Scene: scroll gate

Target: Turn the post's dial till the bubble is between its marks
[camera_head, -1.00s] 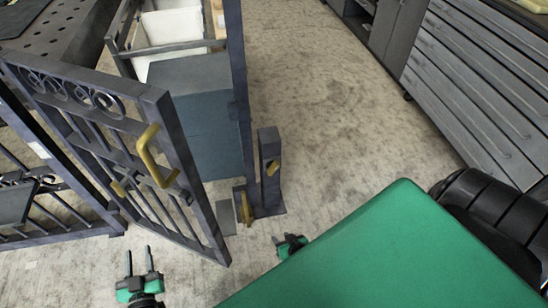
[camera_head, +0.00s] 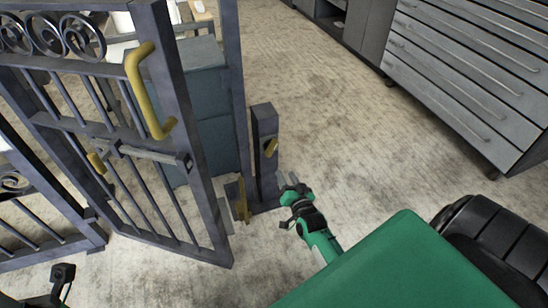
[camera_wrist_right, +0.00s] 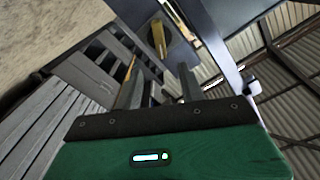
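The short dark post (camera_head: 264,170) stands on a base plate beside the gate's tall upright. A brass piece (camera_head: 271,147), apparently the dial, sits on its right face near the top. A brass piece also shows beyond my fingers in the right wrist view (camera_wrist_right: 158,38), beside a pale strip with a brass-coloured middle (camera_wrist_right: 182,22). I cannot make out a bubble or marks. My right gripper (camera_head: 288,179) is open and empty, just right of the post and below the brass piece. Its two fingers (camera_wrist_right: 158,84) are apart in the wrist view.
The scrolled metal gate (camera_head: 190,165) with its brass handle (camera_head: 148,92) stands at left. A brass lever (camera_head: 243,202) is at the post's foot. A blue-grey cabinet (camera_head: 210,135) stands behind the gate. Grey drawers (camera_head: 460,75) are at right. Floor right of the post is clear.

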